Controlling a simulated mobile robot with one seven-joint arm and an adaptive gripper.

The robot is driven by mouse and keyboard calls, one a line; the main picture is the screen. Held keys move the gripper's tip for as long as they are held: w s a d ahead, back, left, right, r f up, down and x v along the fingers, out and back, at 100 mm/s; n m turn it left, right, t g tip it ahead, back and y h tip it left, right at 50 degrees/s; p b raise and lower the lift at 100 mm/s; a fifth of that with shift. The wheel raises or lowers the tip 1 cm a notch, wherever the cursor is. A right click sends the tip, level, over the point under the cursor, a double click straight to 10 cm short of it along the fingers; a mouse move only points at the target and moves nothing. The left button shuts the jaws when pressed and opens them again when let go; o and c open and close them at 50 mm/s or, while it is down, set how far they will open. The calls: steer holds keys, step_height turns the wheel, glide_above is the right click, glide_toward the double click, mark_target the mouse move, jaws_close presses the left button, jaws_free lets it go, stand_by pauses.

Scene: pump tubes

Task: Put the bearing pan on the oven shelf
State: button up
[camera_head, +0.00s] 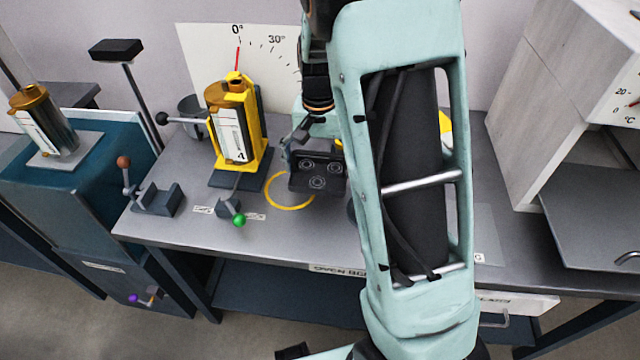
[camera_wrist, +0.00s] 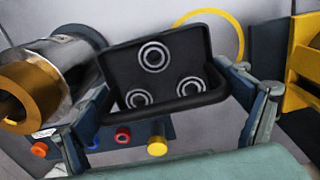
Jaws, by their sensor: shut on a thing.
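The bearing pan (camera_head: 330,163) is a small dark tray with three pale ring marks inside. My gripper (camera_head: 302,140) is shut on it and holds it over the bench beside a yellow ring mark. In the wrist view the pan (camera_wrist: 195,60) sits tilted between the two fingers of my gripper (camera_wrist: 175,108). At the right of the head view is a pale box-shaped oven (camera_head: 545,110) with a °C scale. A grey panel (camera_head: 590,205) with a handle lies open in front of it. The oven shelf cannot be made out. My arm hides the middle of the bench.
A yellow stand (camera_head: 258,130) with a copper-topped cylinder stands left of the pan, with a green-knobbed lever (camera_head: 238,219) in front. A silver cylinder (camera_wrist: 62,65) is close to the pan in the wrist view.

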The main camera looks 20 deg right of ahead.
steer(key=shift+f+b, duration=0.3)
steer(key=shift+f, duration=2.2)
steer(key=shift+f, duration=0.15)
steer(key=o, duration=1.1)
steer(key=shift+o, duration=0.2)
